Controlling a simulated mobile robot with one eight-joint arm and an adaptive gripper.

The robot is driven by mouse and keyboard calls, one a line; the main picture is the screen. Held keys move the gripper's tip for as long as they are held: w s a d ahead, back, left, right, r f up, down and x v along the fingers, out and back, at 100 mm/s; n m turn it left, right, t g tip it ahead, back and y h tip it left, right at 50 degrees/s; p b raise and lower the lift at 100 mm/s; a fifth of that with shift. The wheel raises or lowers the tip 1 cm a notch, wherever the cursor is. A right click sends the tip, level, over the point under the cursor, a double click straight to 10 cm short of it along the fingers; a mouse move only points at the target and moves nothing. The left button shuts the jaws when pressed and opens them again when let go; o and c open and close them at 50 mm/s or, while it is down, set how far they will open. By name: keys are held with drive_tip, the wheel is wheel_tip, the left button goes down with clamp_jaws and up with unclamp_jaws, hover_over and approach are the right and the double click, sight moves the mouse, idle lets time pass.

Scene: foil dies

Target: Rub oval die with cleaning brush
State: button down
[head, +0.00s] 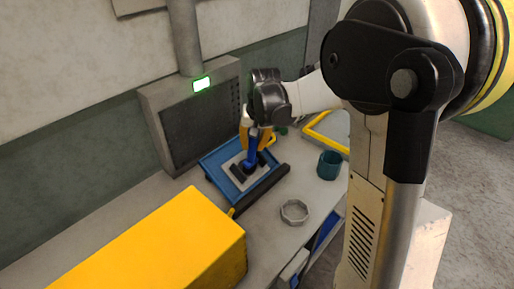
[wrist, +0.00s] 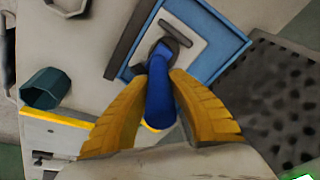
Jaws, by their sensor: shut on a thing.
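My gripper (head: 257,136) is shut on the blue handle of the cleaning brush (head: 252,150). In the wrist view the yellow fingers (wrist: 160,82) close on both sides of the handle (wrist: 160,105). The brush's dark head (wrist: 164,49) is down over a pale plate (wrist: 186,22) in a blue tray (head: 213,163). Dark shapes on this plate lie beside and under the brush head. I cannot tell which is the oval die, as the brush and gripper partly hide them. Whether the bristles touch is unclear.
A dark bar (head: 262,190) lies along the tray's near edge. A teal cup (head: 329,166) and a grey ring (head: 294,212) stand to the right. A large yellow box (head: 150,250) fills the near left. A grey panel (head: 200,122) stands close behind the tray.

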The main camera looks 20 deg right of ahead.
drive_tip(key=shift+w+a+r, duration=0.2)
drive_tip(key=shift+w+r, duration=0.2)
drive_tip(key=shift+w, duration=0.25)
drive_tip(key=s+f, duration=0.1)
drive_tip(key=s+d+f+b, duration=0.1)
drive_tip(key=s, duration=0.1)
drive_tip(key=shift+s+d+f, duration=0.1)
drive_tip(key=shift+s+d, duration=0.05)
drive_tip(key=shift+s, duration=0.05)
wheel_tip(320, 180, up, 5)
drive_tip(key=s+d+p, duration=0.1)
drive_tip(key=s+p, duration=0.1)
drive_tip(key=p, duration=0.2)
drive_tip(key=shift+s+r, duration=0.2)
drive_tip(key=shift+s, duration=0.1)
